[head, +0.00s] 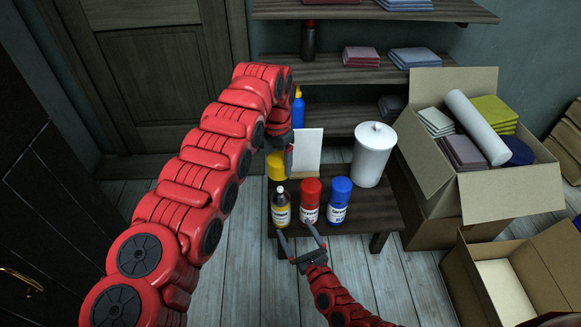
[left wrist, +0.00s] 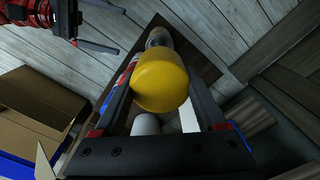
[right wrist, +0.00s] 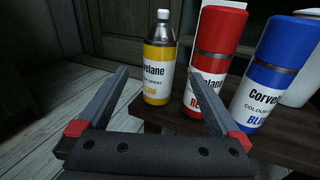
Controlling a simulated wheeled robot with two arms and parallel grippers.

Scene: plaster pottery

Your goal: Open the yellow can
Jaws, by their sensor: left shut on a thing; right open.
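The yellow can (head: 281,211) stands upright at the near left of the low dark table (head: 380,212). Its grey shoulder and pale nozzle are bare in the right wrist view (right wrist: 158,70). The yellow cap (head: 276,166) is off the can and held behind and above it. My left gripper (head: 289,160) is shut on this cap, which shows between its fingers in the left wrist view (left wrist: 160,82). My right gripper (head: 297,236) is open and empty in front of the cans, low by the table's near edge.
A red can (head: 310,202) and a blue can (head: 338,201) stand right of the yellow can. A white lidded canister (head: 373,155), a blue bottle (head: 298,110) and a white card (head: 307,152) are behind. A full cardboard box (head: 440,190) stands at right.

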